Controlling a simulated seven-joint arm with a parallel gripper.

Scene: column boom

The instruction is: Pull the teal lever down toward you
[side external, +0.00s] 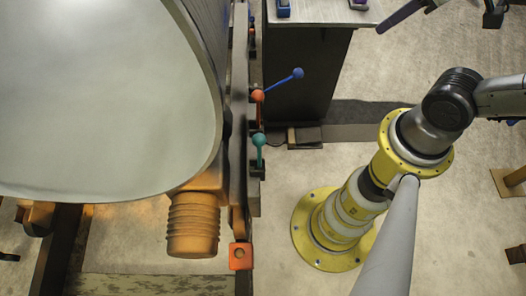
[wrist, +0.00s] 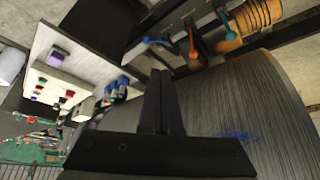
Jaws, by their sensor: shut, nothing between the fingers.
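The teal lever (side external: 259,141) has a round knob and sits on the upright panel at the side of the big grey cylinder in the side external view. It also shows in the wrist view (wrist: 223,44), at the upper right. An orange-red lever (side external: 258,96) and a blue lever (side external: 297,73) stand beside it in the same row; the blue one sticks out to the right. My gripper (wrist: 160,75) is shut and empty in the wrist view, apart from the teal lever, which lies up and right of the fingertips. I cannot make out my gripper in the side external view.
The large grey cylinder (side external: 100,90) fills the left, with an orange motor-like part (side external: 193,222) below. A dark cabinet (side external: 305,75) stands behind the levers. A white panel with coloured buttons (wrist: 62,62) is at the left in the wrist view.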

